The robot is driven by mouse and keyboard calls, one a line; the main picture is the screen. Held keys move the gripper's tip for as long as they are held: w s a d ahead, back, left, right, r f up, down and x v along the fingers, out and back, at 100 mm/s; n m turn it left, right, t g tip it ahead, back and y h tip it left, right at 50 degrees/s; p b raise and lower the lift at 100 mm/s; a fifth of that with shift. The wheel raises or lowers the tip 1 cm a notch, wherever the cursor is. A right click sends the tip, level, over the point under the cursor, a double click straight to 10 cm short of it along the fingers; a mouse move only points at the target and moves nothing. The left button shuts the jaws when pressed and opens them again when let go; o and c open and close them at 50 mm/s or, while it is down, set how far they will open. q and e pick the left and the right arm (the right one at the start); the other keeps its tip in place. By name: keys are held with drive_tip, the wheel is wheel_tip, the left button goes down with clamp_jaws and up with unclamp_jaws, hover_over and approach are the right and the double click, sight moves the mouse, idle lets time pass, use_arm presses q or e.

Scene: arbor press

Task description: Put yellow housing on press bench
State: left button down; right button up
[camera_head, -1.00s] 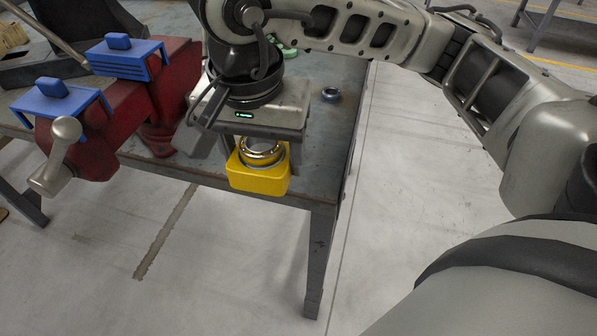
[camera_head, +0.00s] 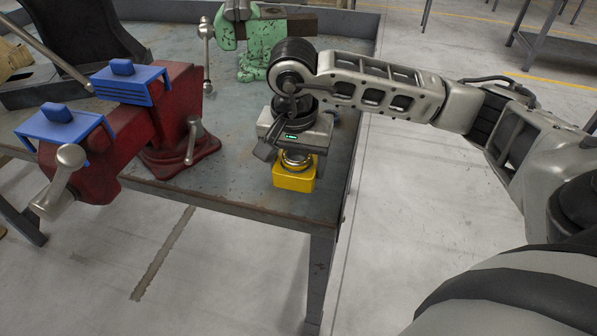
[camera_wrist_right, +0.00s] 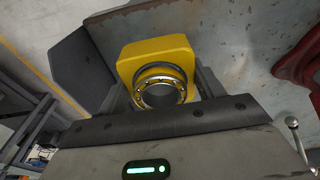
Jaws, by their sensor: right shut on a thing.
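The yellow housing (camera_head: 294,179) is a block with a round metal ring on its top. My right gripper (camera_head: 296,160) is shut on it and points down from above. In the right wrist view the yellow housing (camera_wrist_right: 158,60) sits between the dark fingers, its metal ring facing the camera. The bench (camera_head: 235,180) is a worn grey-green metal table. The housing is over its front right part; I cannot tell whether it touches the top. My left gripper is not in view.
A red vise (camera_head: 160,115) with blue jaw covers (camera_head: 130,82) stands left of my right gripper. A green vise (camera_head: 262,45) stands at the back. A small ring-like part behind my gripper is mostly hidden. Bare bench top lies between the red vise and the housing.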

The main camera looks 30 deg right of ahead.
sight(299, 175)
drive_tip(key=f, duration=0.2)
drive_tip(key=f+p, duration=0.1)
drive_tip(key=shift+w+d+f, duration=0.1)
drive_tip(key=shift+d+f, duration=0.05)
drive_tip(key=shift+d, duration=0.1)
drive_tip(key=shift+f, duration=0.15)
drive_tip(key=shift+f, duration=0.1)
drive_tip(key=shift+f+b, duration=0.15)
drive_tip(key=shift+b, duration=0.2)
drive_tip(key=o, duration=1.1)
drive_tip(key=shift+o, duration=0.2)
